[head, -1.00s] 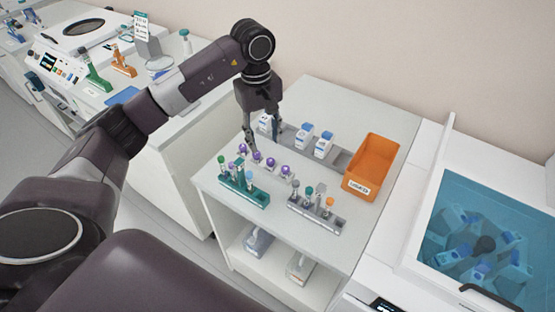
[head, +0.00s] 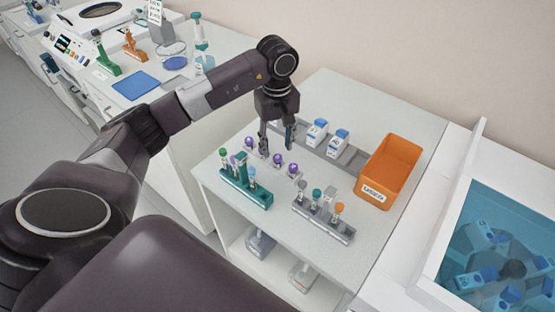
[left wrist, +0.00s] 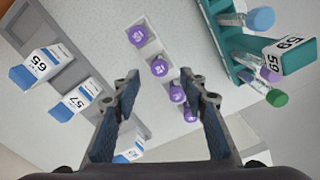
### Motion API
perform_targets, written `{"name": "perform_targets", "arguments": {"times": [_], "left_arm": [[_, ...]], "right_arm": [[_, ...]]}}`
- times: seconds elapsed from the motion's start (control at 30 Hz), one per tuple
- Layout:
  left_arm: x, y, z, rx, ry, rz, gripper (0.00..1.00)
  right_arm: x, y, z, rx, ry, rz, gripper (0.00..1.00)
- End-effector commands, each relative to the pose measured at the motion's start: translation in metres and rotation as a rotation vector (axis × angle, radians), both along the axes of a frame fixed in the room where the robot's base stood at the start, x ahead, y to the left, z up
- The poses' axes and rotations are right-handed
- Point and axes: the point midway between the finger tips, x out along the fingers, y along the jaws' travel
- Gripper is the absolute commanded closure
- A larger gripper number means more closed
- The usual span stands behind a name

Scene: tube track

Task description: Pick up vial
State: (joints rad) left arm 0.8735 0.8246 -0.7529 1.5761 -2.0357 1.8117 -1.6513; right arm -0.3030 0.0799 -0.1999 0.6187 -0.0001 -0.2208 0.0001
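Several purple-capped vials stand in a row in a low light rack on the table; one (head: 278,159) shows in the head view, and the left wrist view shows the row between my fingers, with one vial (left wrist: 159,67) near the middle. My left gripper (head: 276,150) is over this row, fingers pointing down, and partly hides it. In the left wrist view my left gripper (left wrist: 164,84) is open with nothing between its pads; the vials appear beyond the fingertips. Contact cannot be seen. My right gripper is out of view.
A green rack (head: 259,198) with capped tubes stands in front of the row. A grey rack (head: 322,221) with tubes is to its right. A blue-lidded machine (head: 500,245) is at right.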

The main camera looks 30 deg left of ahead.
Motion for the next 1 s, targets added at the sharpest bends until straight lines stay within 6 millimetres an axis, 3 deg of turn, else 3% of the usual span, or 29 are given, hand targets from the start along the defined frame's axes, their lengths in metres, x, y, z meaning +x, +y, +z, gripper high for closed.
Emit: {"name": "perform_targets", "arguments": {"times": [0.1, 0.3, 0.6, 0.9, 1.0], "left_arm": [[-0.004, -0.002, -0.012, -0.001, 0.006, -0.001, 0.60], [-0.004, -0.002, -0.037, -0.001, 0.004, 0.000, 0.60], [-0.003, -0.002, -0.043, 0.000, 0.000, -0.001, 0.62], [-0.003, -0.002, -0.043, 0.001, 0.001, -0.001, 0.95], [-0.003, -0.002, -0.043, 0.001, 0.001, -0.001, 0.95]], "right_arm": [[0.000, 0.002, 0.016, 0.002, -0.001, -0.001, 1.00], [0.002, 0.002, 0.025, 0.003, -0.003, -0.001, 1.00], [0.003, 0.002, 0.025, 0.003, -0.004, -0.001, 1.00], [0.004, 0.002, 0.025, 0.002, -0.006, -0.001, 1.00], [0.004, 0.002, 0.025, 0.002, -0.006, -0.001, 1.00]]}}
